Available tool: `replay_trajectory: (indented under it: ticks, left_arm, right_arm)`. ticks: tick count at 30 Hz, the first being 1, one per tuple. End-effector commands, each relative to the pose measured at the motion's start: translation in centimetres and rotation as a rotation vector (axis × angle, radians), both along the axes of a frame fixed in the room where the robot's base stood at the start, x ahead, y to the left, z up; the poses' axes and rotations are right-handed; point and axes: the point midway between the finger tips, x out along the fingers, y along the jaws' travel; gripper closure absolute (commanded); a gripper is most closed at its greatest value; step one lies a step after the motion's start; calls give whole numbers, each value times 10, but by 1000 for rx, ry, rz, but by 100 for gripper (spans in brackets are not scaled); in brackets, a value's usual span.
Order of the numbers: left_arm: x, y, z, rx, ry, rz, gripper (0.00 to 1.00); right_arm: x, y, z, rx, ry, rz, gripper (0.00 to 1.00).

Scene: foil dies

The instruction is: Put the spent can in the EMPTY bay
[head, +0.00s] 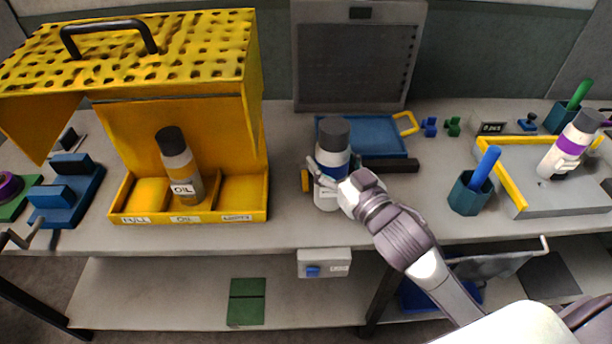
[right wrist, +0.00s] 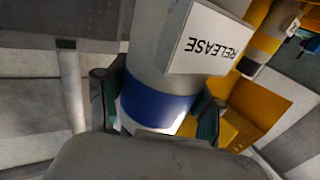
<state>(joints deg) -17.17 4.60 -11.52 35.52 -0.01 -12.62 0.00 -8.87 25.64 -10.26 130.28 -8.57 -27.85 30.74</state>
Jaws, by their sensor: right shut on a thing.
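A white can with a blue band and a dark cap (head: 332,157) is upright over the bench, in the grip of my right gripper (head: 328,181). In the right wrist view my right gripper (right wrist: 155,108) has its fingers on both sides of the can (right wrist: 158,107), near the blue band; its label reads RELEASE. I cannot tell whether its base touches the bench. The yellow caddy (head: 237,216) at left has three bays. An orange-banded OIL can (head: 179,166) stands in the middle one. My left gripper is not in view.
A purple-banded can (head: 570,145) is on the grey tray (head: 530,206) at right. A teal cup (head: 468,197) with a blue tool stands nearby. A blue tray (head: 375,135) lies behind my gripper.

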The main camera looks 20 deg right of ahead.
Motion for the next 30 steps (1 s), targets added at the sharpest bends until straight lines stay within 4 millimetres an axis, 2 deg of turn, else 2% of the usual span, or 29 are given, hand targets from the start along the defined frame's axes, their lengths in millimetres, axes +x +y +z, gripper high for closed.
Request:
replay_trajectory:
  ticks: [3, 9, 15, 30]
  left_arm:
    - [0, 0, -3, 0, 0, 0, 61]
    - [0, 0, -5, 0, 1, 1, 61]
    - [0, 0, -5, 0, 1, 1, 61]
    - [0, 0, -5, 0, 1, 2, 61]
  right_arm:
    - [-5, -25, 14, -6, 0, 0, 73]
    - [-10, -50, 30, -2, 1, 0, 73]
    - [-11, -58, 36, 0, 0, 1, 73]
    - [-11, -58, 35, 0, 0, 1, 73]
